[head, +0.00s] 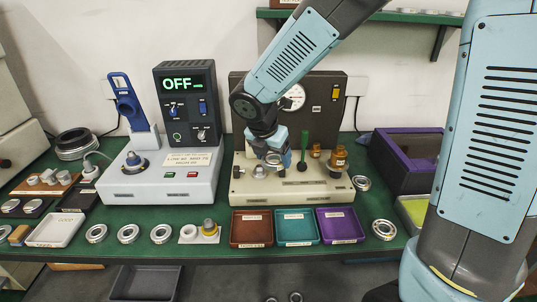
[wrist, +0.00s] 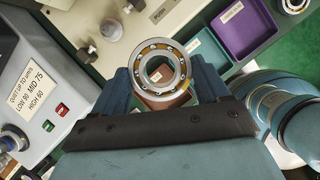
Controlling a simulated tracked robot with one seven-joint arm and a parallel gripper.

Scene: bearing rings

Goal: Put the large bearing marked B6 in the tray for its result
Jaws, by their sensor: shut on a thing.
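My gripper (head: 272,160) is shut on a ball bearing (wrist: 180,70), seen face-on between the two fingers in the wrist view, its steel balls showing in the cage. No B6 mark is readable on it. In the head view my gripper is in front of the beige gauge machine (head: 300,190), above its base. Three small labelled trays stand in front of that machine: brown-red (head: 238,240), teal (head: 284,238) and purple (head: 328,238).
Several bearings lie on the green bench, one right of the purple tray (head: 383,229). A grey tester (head: 185,105) with its display reading OFF stands left. A white tray (head: 55,230) is at far left, a purple-lined bin (head: 410,160) at right. Brass weights (head: 338,157) stand on the machine.

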